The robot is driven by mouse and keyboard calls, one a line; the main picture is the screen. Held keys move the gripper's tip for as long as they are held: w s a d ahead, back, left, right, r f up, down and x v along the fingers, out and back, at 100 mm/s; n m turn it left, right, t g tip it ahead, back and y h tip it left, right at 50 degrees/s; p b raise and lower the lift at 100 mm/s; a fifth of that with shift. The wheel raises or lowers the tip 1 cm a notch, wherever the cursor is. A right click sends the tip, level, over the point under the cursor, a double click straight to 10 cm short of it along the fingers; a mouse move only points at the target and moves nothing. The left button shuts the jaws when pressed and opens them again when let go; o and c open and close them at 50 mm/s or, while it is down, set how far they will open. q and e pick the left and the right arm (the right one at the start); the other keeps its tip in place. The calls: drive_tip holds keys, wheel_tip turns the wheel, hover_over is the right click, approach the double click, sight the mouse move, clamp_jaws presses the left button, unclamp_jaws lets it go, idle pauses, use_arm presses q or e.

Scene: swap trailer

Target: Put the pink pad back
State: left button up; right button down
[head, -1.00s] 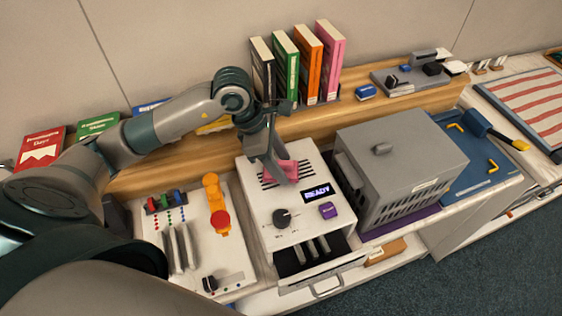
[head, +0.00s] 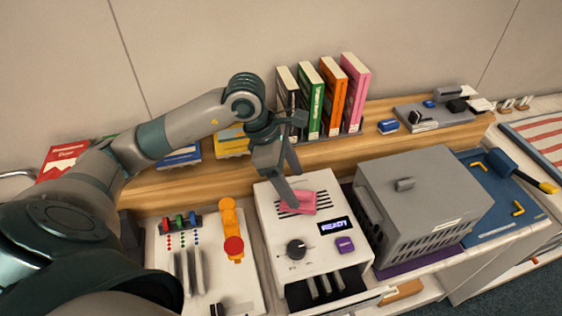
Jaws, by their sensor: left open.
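The pink pad (head: 305,203) lies on the slotted top of a white machine (head: 268,218) whose display seems to read READY. My left gripper (head: 294,190) is open and points down at the pad's left and back edge. One finger overlaps the pad's left side in the picture; whether it touches the pad I cannot tell. Nothing shows between its fingers. My right gripper is not in view.
A grey box (head: 425,190) with a lid knob stands right of the machine. A white panel (head: 215,275) with an orange lever (head: 230,225) lies to the left. Upright books (head: 338,95) stand on the wooden shelf behind. The machine's front drawer is open.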

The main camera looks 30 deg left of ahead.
use_arm(q)
drive_tip(key=b+v, duration=0.1)
drive_tip(key=v, duration=0.6)
drive_tip(key=shift+r, duration=0.25)
drive_tip(key=shift+s, duration=0.1)
idle(1.9)
drive_tip(key=shift+f, duration=0.1)
idle(0.4)
